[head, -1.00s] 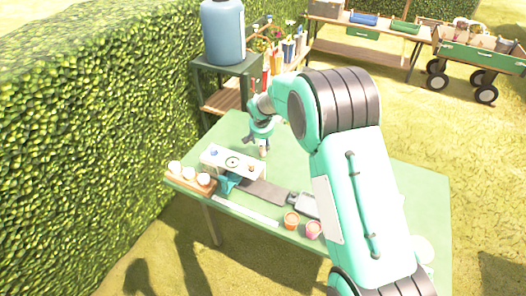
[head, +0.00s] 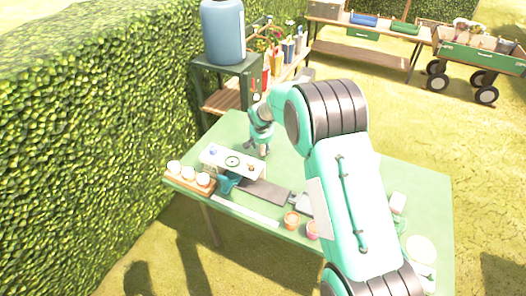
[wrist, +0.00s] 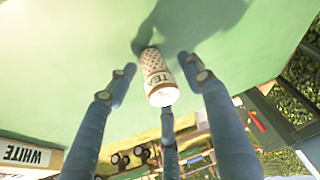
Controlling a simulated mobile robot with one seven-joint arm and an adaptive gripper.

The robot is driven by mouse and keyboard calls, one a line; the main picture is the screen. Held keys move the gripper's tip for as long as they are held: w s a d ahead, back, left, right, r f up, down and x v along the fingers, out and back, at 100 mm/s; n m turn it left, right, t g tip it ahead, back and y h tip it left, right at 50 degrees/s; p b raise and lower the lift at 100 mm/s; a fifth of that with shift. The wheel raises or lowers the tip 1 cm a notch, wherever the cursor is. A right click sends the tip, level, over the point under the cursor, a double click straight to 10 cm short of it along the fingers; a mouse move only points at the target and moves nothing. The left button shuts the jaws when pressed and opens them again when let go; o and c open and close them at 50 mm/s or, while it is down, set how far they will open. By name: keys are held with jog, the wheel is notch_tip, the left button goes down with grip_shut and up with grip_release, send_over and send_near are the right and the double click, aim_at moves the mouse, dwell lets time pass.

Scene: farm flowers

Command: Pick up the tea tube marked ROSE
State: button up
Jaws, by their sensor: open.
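In the wrist view a pale tube (wrist: 155,75) with a dotted pattern and the letters TEA shows between the spread fingers of my gripper (wrist: 158,68). The fingers stand apart from it on both sides. The word ROSE cannot be read on it. In the head view my gripper (head: 262,142) is low over the far left part of the green table (head: 290,160), behind the white-topped stand. The tube cannot be told clearly there.
A white-topped stand (head: 232,162) and a wooden rack with white cups (head: 190,179) are at the table's left. Small pots (head: 291,220) stand at the front edge. A box marked WHITE (wrist: 25,155) shows in the wrist view. A hedge borders the left.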

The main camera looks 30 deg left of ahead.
dwell(0.5)
jog(key=c, duration=1.1)
jog(key=shift+r, duration=0.1)
jog(key=shift+r+p, duration=1.15)
jog(key=shift+r, duration=3.75)
